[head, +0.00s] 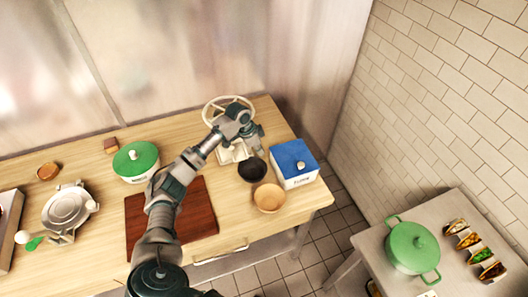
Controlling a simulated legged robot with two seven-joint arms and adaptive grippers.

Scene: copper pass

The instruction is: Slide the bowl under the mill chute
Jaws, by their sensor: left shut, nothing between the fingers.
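A white mill with a big hand wheel (212,107) stands at the back right of the wooden counter. My arm covers much of it, and I cannot make out its chute. A dark bowl (252,171) stands in front of the mill, and a light wooden bowl (268,199) stands nearer the counter's front edge. My left gripper (262,151) is shut and empty, just behind the dark bowl and beside the mill. I cannot tell whether it touches the bowl. My right gripper is not in view.
A blue-lidded white box (294,166) stands right of the bowls. A brown board (200,212) lies under my arm, with a green-lidded pot (136,160) behind it. A metal press (68,208) is left. A side table holds a green pot (412,248) and filled tacos (470,241).

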